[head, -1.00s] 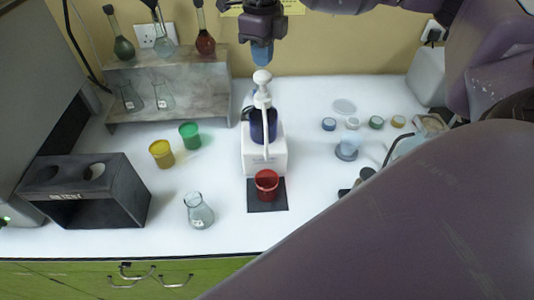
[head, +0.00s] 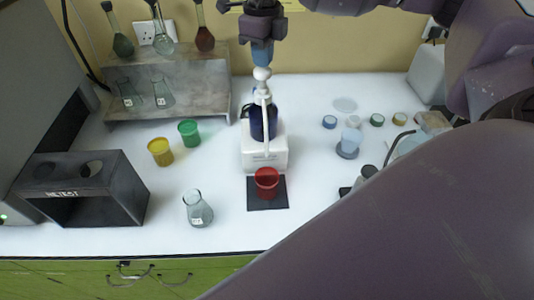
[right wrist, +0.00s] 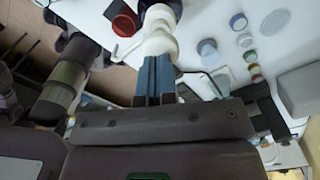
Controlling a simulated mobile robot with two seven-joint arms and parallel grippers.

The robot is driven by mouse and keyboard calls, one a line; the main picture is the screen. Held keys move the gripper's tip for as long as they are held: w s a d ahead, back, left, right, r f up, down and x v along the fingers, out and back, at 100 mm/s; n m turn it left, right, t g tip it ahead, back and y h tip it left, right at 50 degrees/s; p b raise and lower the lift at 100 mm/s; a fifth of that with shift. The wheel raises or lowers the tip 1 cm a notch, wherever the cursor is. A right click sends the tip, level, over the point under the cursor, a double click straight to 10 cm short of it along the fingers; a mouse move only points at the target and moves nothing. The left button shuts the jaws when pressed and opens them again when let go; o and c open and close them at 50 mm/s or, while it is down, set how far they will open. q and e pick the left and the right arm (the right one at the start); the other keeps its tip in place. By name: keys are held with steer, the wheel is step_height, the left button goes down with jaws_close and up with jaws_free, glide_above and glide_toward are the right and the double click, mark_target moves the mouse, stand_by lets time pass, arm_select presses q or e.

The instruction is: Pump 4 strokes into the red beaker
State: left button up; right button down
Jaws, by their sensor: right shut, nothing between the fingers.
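A blue pump bottle with a white pump head (head: 262,74) stands on a white block (head: 264,155). Its long white spout reaches forward and down over the red beaker (head: 266,184). The red beaker stands on a dark square mat (head: 281,204) in front of the block. My right gripper (head: 262,58) is shut and empty, its blue fingertips pointing down right at the top of the pump head. In the right wrist view the shut fingers (right wrist: 158,72) meet the white pump head (right wrist: 159,35), and the red beaker (right wrist: 124,25) shows beyond. My left gripper is not in view.
Yellow (head: 160,152) and green (head: 189,133) beakers and a glass flask (head: 198,209) stand left of the mat. A dark rack (head: 88,190) and a flask shelf (head: 165,85) are further left. Several small jars (head: 377,120) stand on the right.

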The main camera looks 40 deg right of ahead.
mark_target(263, 70)
steer(key=shift+f+b, duration=1.15)
steer(key=shift+f, duration=0.6)
steer(key=shift+r, duration=0.2)
steer(key=shift+r+p, duration=1.15)
steer(key=shift+r, duration=1.05)
steer(key=shift+f+b, duration=0.35)
steer(key=shift+f, duration=0.15)
steer(key=shift+f+b, duration=0.55)
steer(key=shift+f, duration=0.15)
